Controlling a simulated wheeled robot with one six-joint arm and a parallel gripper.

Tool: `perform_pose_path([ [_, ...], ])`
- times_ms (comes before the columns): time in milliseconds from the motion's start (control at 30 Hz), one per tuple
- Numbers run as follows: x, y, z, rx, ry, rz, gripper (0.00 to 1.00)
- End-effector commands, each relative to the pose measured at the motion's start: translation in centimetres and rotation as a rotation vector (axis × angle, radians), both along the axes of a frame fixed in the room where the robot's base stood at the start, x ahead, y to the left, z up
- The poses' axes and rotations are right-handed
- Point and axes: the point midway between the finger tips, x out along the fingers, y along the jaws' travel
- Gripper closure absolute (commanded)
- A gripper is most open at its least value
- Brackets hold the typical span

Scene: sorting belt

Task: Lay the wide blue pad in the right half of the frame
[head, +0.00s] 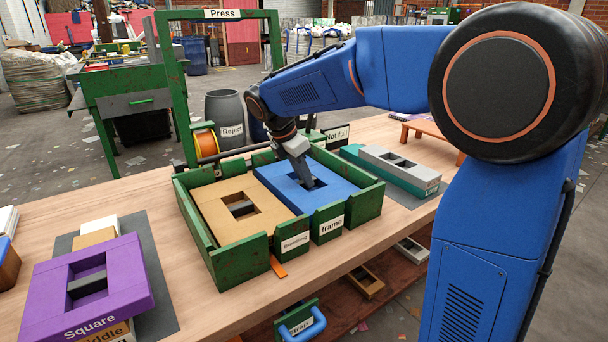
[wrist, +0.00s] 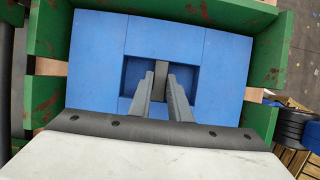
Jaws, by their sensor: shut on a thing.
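The wide blue pad (head: 332,198) is in the right half of the green frame (head: 201,232), within its walls. Its top looks roughly level. I cannot tell whether it rests on the frame's floor. My gripper (head: 308,182) points down into the pad's central opening, shut on the dark grip bar there. In the wrist view the blue pad (wrist: 222,62) lies between green walls, and the fingers of my gripper (wrist: 160,88) close on the grey bar. A tan pad (head: 218,193) with a similar opening fills the left half of the frame.
A purple pad marked Square (head: 117,292) lies on a stack at the front left. A green press arch (head: 165,90) stands behind the frame. Bare wooden table (head: 190,290) shows at the front.

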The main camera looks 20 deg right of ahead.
Motion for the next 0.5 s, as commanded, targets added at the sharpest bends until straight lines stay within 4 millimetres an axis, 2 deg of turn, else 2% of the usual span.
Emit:
perform_pose_path([
  [200,0.03,0.01,-0.69,0.0,-0.001,0.0,1.0],
  [233,0.04,0.01,-0.68,0.0,-0.001,0.0,0.78],
  [300,0.04,0.01,-0.66,0.0,-0.001,0.0,0.62],
  [500,0.02,0.0,-0.66,0.0,-0.001,0.0,0.61],
])
